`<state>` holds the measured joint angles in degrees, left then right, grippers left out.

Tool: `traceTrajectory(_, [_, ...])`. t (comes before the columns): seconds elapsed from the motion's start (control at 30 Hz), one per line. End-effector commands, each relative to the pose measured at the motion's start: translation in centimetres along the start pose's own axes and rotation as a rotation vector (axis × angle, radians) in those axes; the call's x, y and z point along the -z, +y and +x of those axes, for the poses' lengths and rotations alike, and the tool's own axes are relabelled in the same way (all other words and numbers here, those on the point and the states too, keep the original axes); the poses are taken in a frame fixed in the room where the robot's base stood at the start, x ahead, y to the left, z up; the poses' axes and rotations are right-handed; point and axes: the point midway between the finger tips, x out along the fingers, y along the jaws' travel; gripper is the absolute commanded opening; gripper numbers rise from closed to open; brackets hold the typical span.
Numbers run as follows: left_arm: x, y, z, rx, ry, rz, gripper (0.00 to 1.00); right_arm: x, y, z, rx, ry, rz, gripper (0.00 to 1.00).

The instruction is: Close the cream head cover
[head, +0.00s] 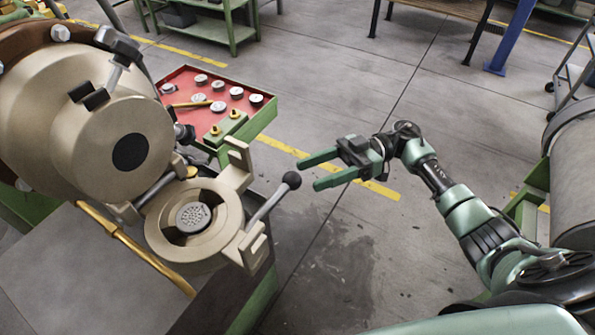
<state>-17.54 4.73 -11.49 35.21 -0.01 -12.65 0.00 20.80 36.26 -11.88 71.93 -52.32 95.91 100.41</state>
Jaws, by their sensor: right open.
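The cream head cover (168,237) is a thick round ring with a perforated grey disc in its middle. It stands swung out, below and to the right of the cream extruder head (112,150), whose round face has a dark opening. A lever with a black ball knob (291,180) sticks out from the cover's right side. My right gripper (318,172) has green fingers, spread apart and empty. It hangs just right of the knob in the picture, pointing left, with no visible contact. My left gripper is not in view.
A red tray (184,77) with several grey discs stands on a green cart behind the cover. A brass-coloured rod (137,249) lies along the grey bench (70,270). A large grey cylinder (575,180) is at the far right. Open floor (400,250) lies between.

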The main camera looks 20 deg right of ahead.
Motion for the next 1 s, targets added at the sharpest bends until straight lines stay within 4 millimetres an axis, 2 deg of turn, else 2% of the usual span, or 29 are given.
traceTrajectory(0.1, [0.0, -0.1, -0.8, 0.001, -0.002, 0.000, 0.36, 0.3, -0.1, 2.0, 0.000, 0.004, -0.001, 0.59])
traceTrajectory(0.23, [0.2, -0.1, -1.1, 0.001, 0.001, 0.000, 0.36, 0.2, 0.0, 3.5, -0.002, 0.003, -0.001, 0.59])
traceTrajectory(0.4, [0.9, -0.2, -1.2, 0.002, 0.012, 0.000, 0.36, 0.1, 0.1, 4.3, -0.003, 0.004, -0.001, 0.59])
traceTrajectory(0.6, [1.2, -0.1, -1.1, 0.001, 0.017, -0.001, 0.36, 0.0, 0.1, 4.4, -0.004, 0.003, -0.001, 0.59])
traceTrajectory(0.63, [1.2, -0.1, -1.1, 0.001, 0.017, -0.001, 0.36, 0.0, 0.1, 4.4, -0.003, 0.003, -0.001, 0.56])
traceTrajectory(0.83, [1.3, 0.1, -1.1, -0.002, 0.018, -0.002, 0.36, 0.0, 0.1, 4.3, -0.004, 0.003, -0.001, 0.00])
traceTrajectory(1.0, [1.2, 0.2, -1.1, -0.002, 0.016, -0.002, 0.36, 0.1, 0.1, 4.3, -0.004, 0.003, -0.001, 0.00])
